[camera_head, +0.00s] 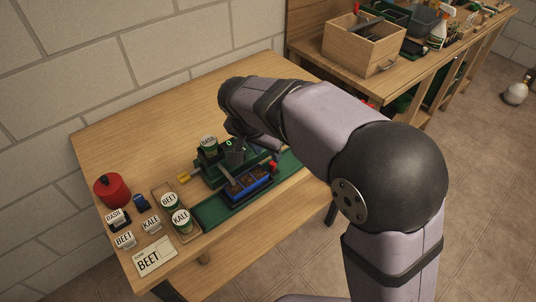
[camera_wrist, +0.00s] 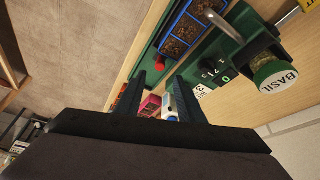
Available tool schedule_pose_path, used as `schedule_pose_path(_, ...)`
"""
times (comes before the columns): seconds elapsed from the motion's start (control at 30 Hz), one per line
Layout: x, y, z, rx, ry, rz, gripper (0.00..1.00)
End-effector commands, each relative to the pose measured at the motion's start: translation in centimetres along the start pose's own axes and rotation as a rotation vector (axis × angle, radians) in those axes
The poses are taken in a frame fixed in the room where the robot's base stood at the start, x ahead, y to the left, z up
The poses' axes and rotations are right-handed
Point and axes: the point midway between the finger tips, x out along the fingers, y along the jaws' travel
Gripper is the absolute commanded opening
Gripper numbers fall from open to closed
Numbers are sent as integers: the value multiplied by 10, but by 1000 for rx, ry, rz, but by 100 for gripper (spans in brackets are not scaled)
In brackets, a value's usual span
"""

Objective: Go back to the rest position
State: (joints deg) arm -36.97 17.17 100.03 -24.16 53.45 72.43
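My gripper (camera_wrist: 160,82) is open, with its two dark fingers apart and nothing held between them. In the head view my arm reaches over the table's right part, and its wrist largely hides the fingers. The fingers are above the surface near the green machine (camera_wrist: 232,52), which carries numbers on its face. A blue tray with dark soil cells (camera_head: 250,185) lies on a green strip in front of the machine.
A wooden holder (camera_head: 186,236) has BEET (camera_head: 169,200) and KALE (camera_head: 181,220) cans. The table's back left (camera_head: 140,130) is clear. A second bench (camera_head: 400,70) holds a wooden box.

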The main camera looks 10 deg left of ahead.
Motion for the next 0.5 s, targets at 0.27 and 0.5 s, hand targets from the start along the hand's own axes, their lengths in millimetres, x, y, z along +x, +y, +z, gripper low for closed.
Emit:
schedule_pose_path(0.27, -2, 0, 0, 0, 0, 0, 35)
schedule_pose_path(0.5, -1, 4, -1, -5, -5, 4, 35)
